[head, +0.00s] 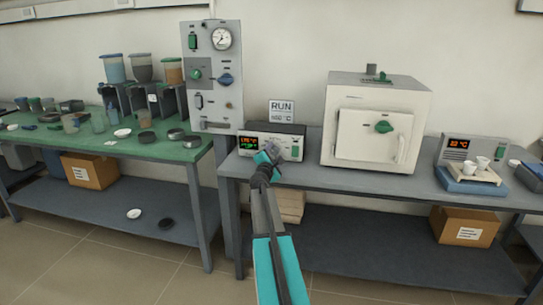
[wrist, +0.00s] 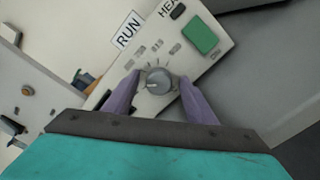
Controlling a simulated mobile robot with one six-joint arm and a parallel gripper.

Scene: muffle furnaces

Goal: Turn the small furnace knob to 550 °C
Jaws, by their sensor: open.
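The grey round knob (wrist: 158,80) sits on a light control panel (wrist: 205,40) in the wrist view, with a pointer mark on its face. My gripper (wrist: 160,84) is open, its two purple fingers on either side of the knob; I cannot tell whether they touch it. In the head view my gripper (head: 273,152) is at the front of a small control box (head: 252,130) with red and green digits, too small to read surely. The arm hides part of that front. A RUN sign (head: 282,111) stands above the box; its lower line is hard to read.
A white furnace (head: 345,100) with a closed door stands right of the box. A tall grey panel (head: 212,112) with a gauge stands to the left. A unit with a red display (head: 462,146) and white crucibles is farther right. A green button (wrist: 200,34) is near the knob.

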